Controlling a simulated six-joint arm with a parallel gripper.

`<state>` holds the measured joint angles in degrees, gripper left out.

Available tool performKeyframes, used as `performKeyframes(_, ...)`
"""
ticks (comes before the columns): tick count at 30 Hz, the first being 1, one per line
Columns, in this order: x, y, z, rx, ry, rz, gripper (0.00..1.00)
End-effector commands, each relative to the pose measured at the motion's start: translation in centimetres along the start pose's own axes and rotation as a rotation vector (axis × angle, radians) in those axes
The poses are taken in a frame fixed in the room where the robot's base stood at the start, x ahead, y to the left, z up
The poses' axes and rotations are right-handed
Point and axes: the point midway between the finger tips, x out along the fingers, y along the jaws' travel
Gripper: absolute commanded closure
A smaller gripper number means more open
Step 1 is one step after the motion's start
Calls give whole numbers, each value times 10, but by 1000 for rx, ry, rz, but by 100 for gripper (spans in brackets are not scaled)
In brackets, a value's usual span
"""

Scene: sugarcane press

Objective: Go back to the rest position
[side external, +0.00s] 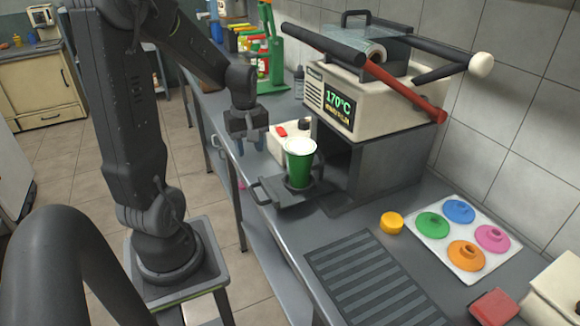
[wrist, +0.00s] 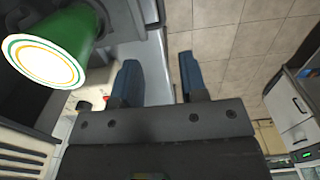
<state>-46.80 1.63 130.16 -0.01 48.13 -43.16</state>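My gripper (side external: 248,143) hangs at the left of the counter's front edge, fingers pointing down. In the wrist view its two blue fingers (wrist: 159,65) are well apart with nothing between them. A green cup (side external: 299,168) with a white top stands upright on the dark pulled-out tray (side external: 279,197) of the sealing machine (side external: 375,95). The cup (wrist: 72,32) also shows at the upper left of the wrist view, apart from the fingers. The machine's display reads 170°C.
A white box with a red top part (side external: 284,141) sits behind the cup. Open floor (side external: 190,150) shows left of the counter.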

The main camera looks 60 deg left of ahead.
Motion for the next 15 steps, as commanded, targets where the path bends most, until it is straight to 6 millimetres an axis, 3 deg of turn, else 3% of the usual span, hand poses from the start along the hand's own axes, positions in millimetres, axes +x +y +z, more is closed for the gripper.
performKeyframes(5, -18, 10, 25, 156, 38, 37, 61)
performKeyframes(10, -60, 20, 98, 595, 141, 139, 61)
performKeyframes(15, -94, 3, 171, 1069, 256, 256, 61)
